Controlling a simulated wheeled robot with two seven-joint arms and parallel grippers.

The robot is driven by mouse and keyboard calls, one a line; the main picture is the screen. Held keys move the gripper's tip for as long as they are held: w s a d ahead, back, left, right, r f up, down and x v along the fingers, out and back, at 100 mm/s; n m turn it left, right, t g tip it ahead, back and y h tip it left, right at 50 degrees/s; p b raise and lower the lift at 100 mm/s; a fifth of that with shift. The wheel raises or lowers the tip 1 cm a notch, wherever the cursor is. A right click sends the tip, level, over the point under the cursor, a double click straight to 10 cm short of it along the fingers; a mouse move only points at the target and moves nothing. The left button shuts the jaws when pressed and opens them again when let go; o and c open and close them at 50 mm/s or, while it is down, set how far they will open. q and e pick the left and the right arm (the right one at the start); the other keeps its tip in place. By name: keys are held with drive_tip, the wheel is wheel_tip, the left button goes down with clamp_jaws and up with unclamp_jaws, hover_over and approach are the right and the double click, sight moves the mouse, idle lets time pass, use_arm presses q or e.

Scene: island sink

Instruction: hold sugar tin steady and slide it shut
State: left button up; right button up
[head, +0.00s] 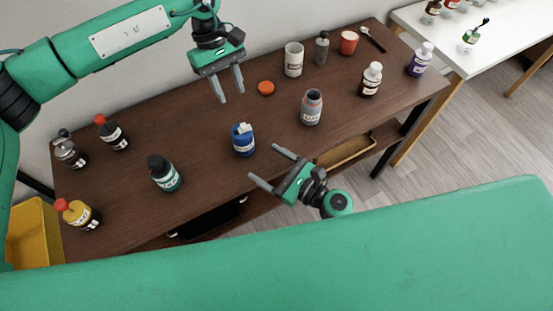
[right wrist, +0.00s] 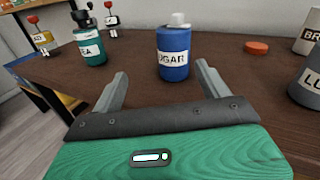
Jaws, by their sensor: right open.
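The sugar tin (head: 243,141) is a blue can standing upright near the middle of the brown table. In the right wrist view, the sugar tin (right wrist: 173,54) shows a "SUGAR" label and a small white piece on top; I cannot tell how far its lid is open. My right gripper (head: 261,165) is open and empty, just in front of the tin; in the right wrist view its fingers (right wrist: 161,85) point toward the tin, which lies beyond the tips. My left gripper (head: 232,90) is open and empty, above the table behind the tin.
A teal jar (head: 165,174) stands left of the tin and a grey jar (head: 312,107) stands right of it. A red-orange lid (head: 266,88) lies behind. Several bottles stand at both table ends. The surface right around the tin is clear.

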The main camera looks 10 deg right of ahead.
sight(237, 133)
drive_tip(key=shift+w+d+r+m+t+h, duration=0.2)
drive_tip(key=shift+w+d+m+t+h, duration=0.15)
drive_tip(key=shift+d+m, duration=0.45)
drive_tip(key=shift+w+a, duration=0.15)
drive_tip(key=shift+w, duration=0.2)
drive_tip(key=x, duration=1.3)
drive_tip(key=shift+c, duration=0.3)
drive_tip(key=c, duration=1.1)
drive_tip(key=shift+o, duration=0.2)
